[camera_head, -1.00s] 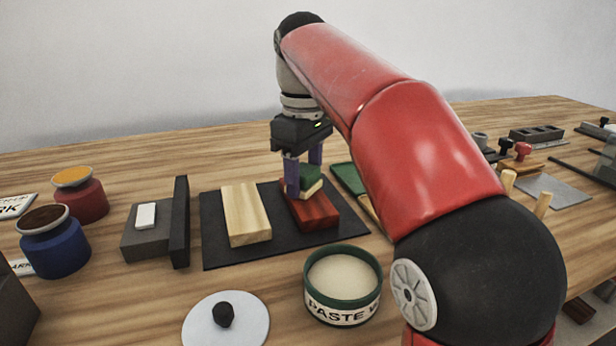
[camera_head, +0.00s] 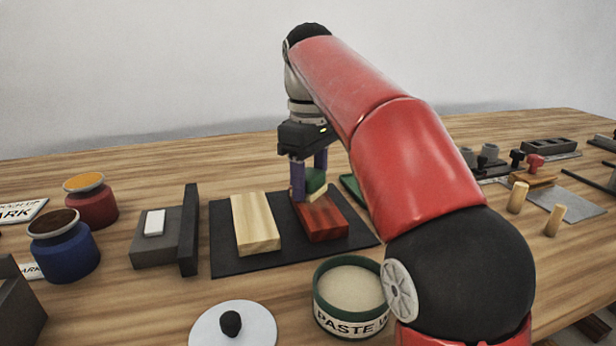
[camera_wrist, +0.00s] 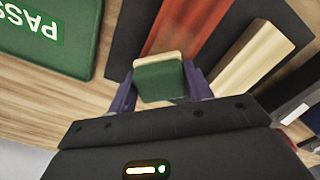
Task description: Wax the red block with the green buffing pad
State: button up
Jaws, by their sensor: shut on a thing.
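The red block (camera_head: 323,222) lies on a dark mat (camera_head: 238,264), beside a pale wood block (camera_head: 255,224). My gripper (camera_head: 309,180) points down at the red block's far end, its purple fingers shut on the green buffing pad (camera_head: 316,179). In the wrist view the pad (camera_wrist: 160,82) is between the fingers (camera_wrist: 159,92), with a cream layer on its block side. The red block (camera_wrist: 188,28) shows just beyond it. Whether the pad touches the block I cannot tell. An open green tin marked PASTE (camera_head: 350,292) stands in front of the mat.
A grey stand (camera_head: 158,248) with a white piece and upright plate is left of the mat. Blue (camera_head: 64,258) and red (camera_head: 92,205) jars stand farther left. A green panel (camera_wrist: 58,40) lies beside the mat. A white lid (camera_head: 233,332) lies in front.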

aim_at(327, 221)
jog(key=shift+s+d+b, duration=0.4)
jog(key=shift+s, duration=1)
jog(key=shift+s+d+b, duration=0.4)
jog(key=shift+s, duration=0.95)
jog(key=shift+s+d+b, duration=0.4)
jog(key=shift+s, duration=1)
notch_tip(327, 221, up, 3)
jog(key=p, duration=0.3)
jog(key=shift+f, duration=0.15)
jog(key=shift+r, duration=1.6)
